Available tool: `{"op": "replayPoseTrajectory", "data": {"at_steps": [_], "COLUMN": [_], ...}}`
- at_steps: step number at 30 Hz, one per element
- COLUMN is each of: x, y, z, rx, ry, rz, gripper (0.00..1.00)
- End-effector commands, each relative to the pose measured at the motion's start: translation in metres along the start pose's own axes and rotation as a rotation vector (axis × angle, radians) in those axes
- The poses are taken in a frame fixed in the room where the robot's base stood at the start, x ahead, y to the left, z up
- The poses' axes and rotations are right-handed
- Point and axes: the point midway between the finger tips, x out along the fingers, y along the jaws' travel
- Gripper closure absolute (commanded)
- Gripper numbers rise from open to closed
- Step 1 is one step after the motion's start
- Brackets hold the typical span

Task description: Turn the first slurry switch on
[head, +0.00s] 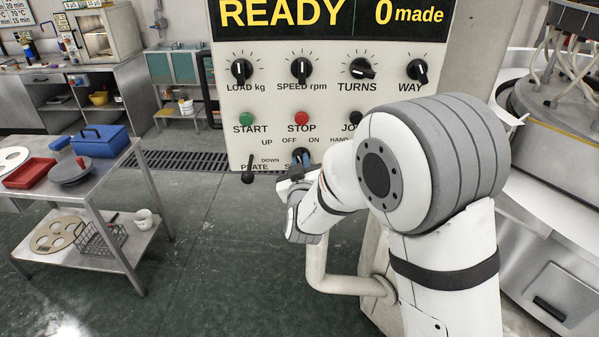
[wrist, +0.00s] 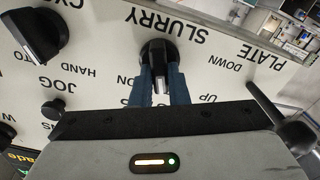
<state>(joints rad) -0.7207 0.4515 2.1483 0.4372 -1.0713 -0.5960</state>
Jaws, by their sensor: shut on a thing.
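A white mark on the knob shows between the fingers. ON is readable to the left of the fingers in the wrist view; OFF is hidden there. I cannot tell which setting the knob has. In the head view the slurry switch (head: 301,155) shows under OFF and ON, partly covered by my gripper.
The plate lever (head: 248,170) is close to the left of the gripper. The start button (head: 246,119), stop button (head: 302,118) and several black knobs sit above. The display (head: 330,18) reads READY, 0 made. A steel cart (head: 80,195) stands left. A pale pipe (head: 335,284) runs below my arm.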

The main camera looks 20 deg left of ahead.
Motion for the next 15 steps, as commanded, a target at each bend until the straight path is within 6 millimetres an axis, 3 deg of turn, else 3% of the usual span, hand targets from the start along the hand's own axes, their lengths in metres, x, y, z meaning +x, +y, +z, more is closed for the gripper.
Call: {"op": "replayPoseTrajectory", "data": {"at_steps": [1, 15], "x": [0.0, -0.0002], "y": [-0.0031, -0.0005], "z": [0.0075, 0.0088], "rx": [0.038, 0.476], "ry": [0.006, 0.005], "rz": [0.001, 0.001], "gripper": [1.0, 1.0]}}
